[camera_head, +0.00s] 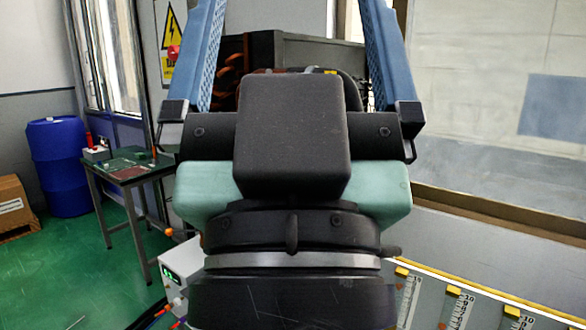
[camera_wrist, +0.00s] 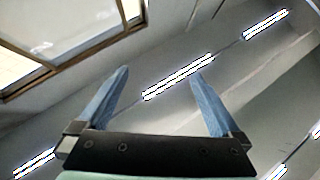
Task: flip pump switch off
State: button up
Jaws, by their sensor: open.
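My gripper (camera_head: 290,8) fills the middle of the head view, seen from behind, and hides much of what lies in front. Its two blue fingers are spread wide apart, with nothing held between them. In the wrist view my gripper (camera_wrist: 159,73) points at the ceiling with its lights and a window frame, and touches nothing. I cannot pick out the pump switch in either view. A white box with a green display (camera_head: 182,272) and orange and red knobs shows at the lower left of my gripper, partly hidden by the arm.
A small table (camera_head: 126,166) with a board and a red-topped device stands at the left. Gauges with yellow tops (camera_head: 453,291) line the lower right. Green floor is free at the left.

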notch_tip(320, 180, up, 6)
jog(key=p, duration=0.4)
